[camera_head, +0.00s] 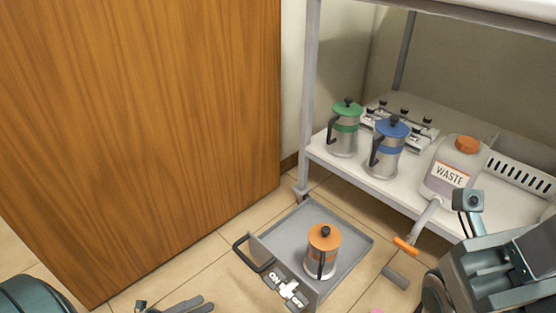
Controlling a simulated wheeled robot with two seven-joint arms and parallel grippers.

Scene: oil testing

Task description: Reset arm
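My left gripper (190,304) is at the bottom edge, left of the grey tray. Only its dark fingertips show, close together, and the rest is cut off. I see nothing between them, but cannot tell how far apart they are. Part of my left arm (30,296) shows in the bottom left corner. My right arm (495,275) comes in at the bottom right, in front of the shelf. I cannot make out a clear pair of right fingers; a short grey piece (396,277) beside the arm may be part of that gripper or a separate thing.
An orange-lidded can (322,252) stands in a grey tray (355,242) with an ON/OFF switch on its front. Green-lidded (345,128) and blue-lidded (389,147) cans and a WASTE jug (454,171) stand on the white shelf (375,185). A wooden panel (140,120) fills the left.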

